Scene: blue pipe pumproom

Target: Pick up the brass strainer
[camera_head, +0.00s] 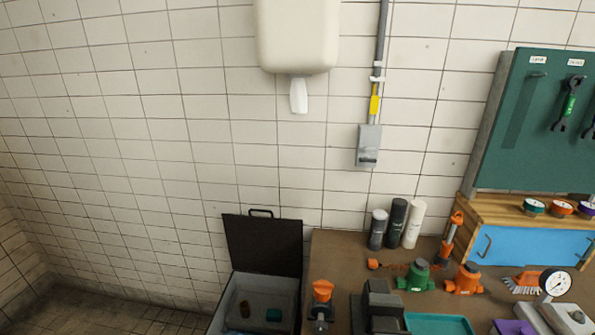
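I cannot pick out the brass strainer for certain. A small brown, brass-toned piece (244,309) lies inside the open grey box (233,292), left of the bench; it is too small to tell what it is. A dark teal piece (273,314) lies to its right in the same box. Neither of my grippers is in view.
The bench (340,250) holds an orange-handled valve (322,291), a dark vise-like block (380,305), a teal tray (440,325), green (416,277) and orange (465,280) fittings, a gauge (555,283) and three cylinders (396,222). The box's dark lid (262,245) stands upright.

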